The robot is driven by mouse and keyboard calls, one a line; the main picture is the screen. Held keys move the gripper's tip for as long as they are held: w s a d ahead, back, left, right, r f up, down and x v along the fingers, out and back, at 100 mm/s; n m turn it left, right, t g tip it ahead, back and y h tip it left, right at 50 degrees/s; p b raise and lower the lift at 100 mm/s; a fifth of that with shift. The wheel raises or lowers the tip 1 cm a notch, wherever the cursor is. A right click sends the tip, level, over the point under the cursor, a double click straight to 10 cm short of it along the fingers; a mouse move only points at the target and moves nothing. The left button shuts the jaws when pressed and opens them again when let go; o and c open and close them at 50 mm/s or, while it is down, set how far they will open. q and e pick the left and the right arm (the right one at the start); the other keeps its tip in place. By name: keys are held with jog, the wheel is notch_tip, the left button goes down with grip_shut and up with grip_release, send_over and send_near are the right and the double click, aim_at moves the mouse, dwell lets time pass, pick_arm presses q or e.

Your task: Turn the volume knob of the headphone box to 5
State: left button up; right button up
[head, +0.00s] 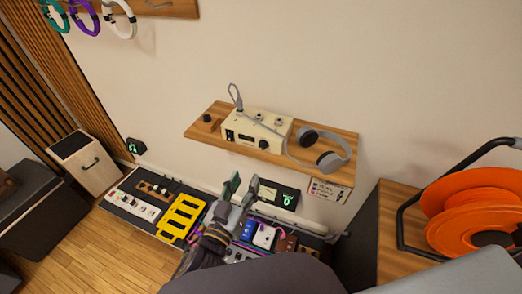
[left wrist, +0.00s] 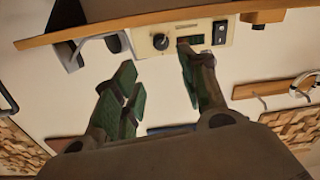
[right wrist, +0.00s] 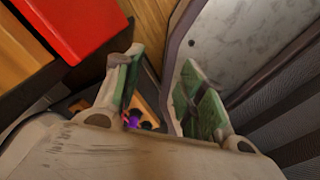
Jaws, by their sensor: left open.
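The cream headphone box (head: 255,129) sits on a wooden wall shelf (head: 204,131). Its dark volume knob (head: 263,144) is at the right of its front face. In the left wrist view the picture is inverted, and the knob (left wrist: 160,41) shows on the box front (left wrist: 185,28) by a black switch (left wrist: 220,32). My left gripper (head: 244,186) is open and empty below the shelf. In the left wrist view its fingertips (left wrist: 157,66) are apart, short of the knob. My right gripper (right wrist: 160,76) is open and empty, seen only in its wrist view.
Grey headphones (head: 322,147) lie right of the box. A small display (head: 287,199) with a green 0 is below the shelf. A pedalboard with a yellow pedal (head: 182,217) lies on the floor. An orange cable reel (head: 478,207) stands at the right. The wall before the shelf is clear.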

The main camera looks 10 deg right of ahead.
jog(key=shift+a, duration=0.35)
pick_arm(q)
jog(key=shift+w, duration=0.15)
jog(key=p, duration=0.2)
send_near(262, 148)
jog(key=shift+x, duration=4.3)
pick_arm(e)
jog(key=shift+s+a+r, duration=0.15)
jog(key=shift+a+r, duration=0.15)
jog(key=shift+r, duration=0.25)
jog(key=shift+s+a+r, duration=0.15)
jog(key=shift+a+r, duration=0.15)
jog(key=shift+r, duration=0.25)
pick_arm(q)
jog(key=shift+r, duration=0.1)
